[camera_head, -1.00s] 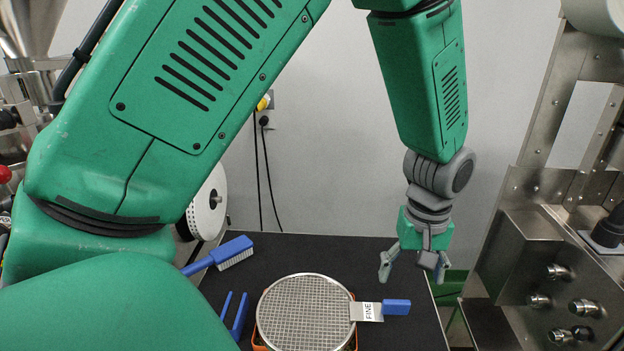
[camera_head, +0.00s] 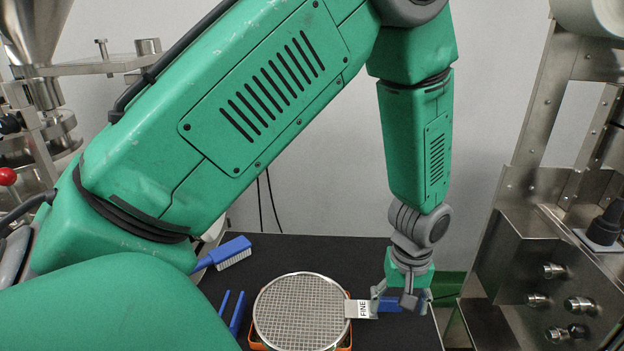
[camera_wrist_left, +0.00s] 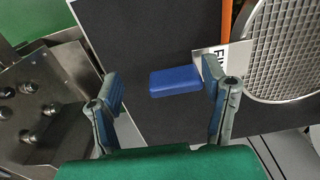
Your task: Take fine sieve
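The fine sieve (camera_head: 300,310) is a round wire mesh with a metal rim, a white tag reading FINE and a blue handle (camera_head: 391,304) on its right. It lies on something orange at the front of the black table. My left gripper (camera_head: 397,300) is at the handle. In the left wrist view my left gripper (camera_wrist_left: 168,95) is open, its fingers apart, with the blue handle (camera_wrist_left: 175,81) between them, closer to the right finger. The sieve's mesh (camera_wrist_left: 292,50) shows at the upper right there. My right gripper is not in view.
A blue brush (camera_head: 234,253) with pale bristles lies at the back left of the black table (camera_head: 310,255). A blue two-pronged item (camera_head: 236,316) lies left of the sieve. A steel machine (camera_head: 545,270) stands on the right, and other steel equipment (camera_head: 45,95) on the left.

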